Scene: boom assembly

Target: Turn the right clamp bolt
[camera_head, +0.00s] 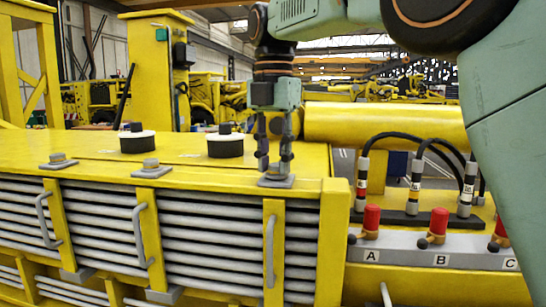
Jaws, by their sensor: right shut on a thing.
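The right clamp bolt (276,180) sits on a grey square plate on top of the yellow housing, above the slatted grille. My right gripper (275,160) points straight down over it. Its fingers are shut on the bolt head, one on each side, and hide most of the head. My right arm comes in from the top right. Two similar bolts, a middle one (150,167) and a left one (58,160), stand free on their own plates. My left gripper does not show.
Two black-and-white round caps (137,142) (225,146) rise from the housing left of my gripper. On the right are red-capped valves (371,219) on a block marked A and B, with black hoses (420,150). A yellow cylinder (385,124) lies behind.

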